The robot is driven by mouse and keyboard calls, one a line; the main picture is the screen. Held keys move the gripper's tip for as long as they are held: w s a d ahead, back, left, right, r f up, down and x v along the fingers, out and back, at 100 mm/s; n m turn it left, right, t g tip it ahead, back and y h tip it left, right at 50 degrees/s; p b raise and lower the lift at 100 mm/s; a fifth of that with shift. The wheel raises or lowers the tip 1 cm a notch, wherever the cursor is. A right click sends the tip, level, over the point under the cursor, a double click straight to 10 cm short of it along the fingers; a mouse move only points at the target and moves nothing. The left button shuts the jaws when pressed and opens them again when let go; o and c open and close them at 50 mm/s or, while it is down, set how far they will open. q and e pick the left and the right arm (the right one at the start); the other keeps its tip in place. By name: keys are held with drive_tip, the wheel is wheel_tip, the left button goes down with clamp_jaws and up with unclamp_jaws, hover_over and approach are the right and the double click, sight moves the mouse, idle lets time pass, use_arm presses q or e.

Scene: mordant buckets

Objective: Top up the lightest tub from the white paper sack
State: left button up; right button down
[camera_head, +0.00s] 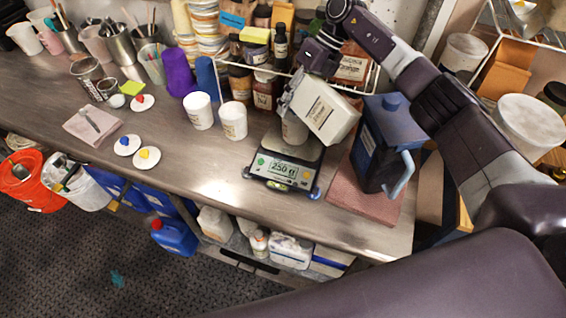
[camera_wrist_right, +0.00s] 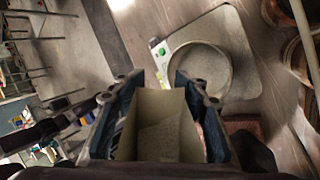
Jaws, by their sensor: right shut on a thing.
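My right gripper (camera_head: 308,78) is shut on the white paper sack (camera_head: 327,112) and holds it tilted above the scale (camera_head: 283,170). A tub (camera_head: 293,130) stands on the scale, partly hidden behind the sack. The scale's display appears to read 250. In the right wrist view the sack (camera_wrist_right: 158,112) is between the fingers, its mouth open, with pale material inside. The tub's round rim (camera_wrist_right: 226,70) lies just ahead of it. Two more white tubs, one (camera_head: 198,110) and another (camera_head: 233,121), stand left of the scale. My left gripper is not in view.
A blue jug (camera_head: 380,140) stands on a reddish mat (camera_head: 372,205) right of the scale. A wire rack of bottles (camera_head: 264,90) is behind. Small white discs with coloured pieces (camera_head: 143,103) lie to the left. The counter's front strip (camera_head: 200,160) is clear.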

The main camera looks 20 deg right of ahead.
drive_tip(key=shift+r, duration=0.2)
drive_tip(key=shift+r+t, duration=0.2)
drive_tip(key=shift+t, duration=0.1)
wheel_tip(320, 180, up, 4)
drive_tip(key=shift+s+f+n+t+y+p, duration=0.1)
drive_tip(key=shift+n+t+y+p, duration=0.35)
drive_tip(key=shift+t+p, duration=0.3)
drive_tip(key=shift+r+t+y, duration=0.25)
drive_tip(key=shift+r+t, duration=0.1)
drive_tip(key=shift+r, duration=0.45)
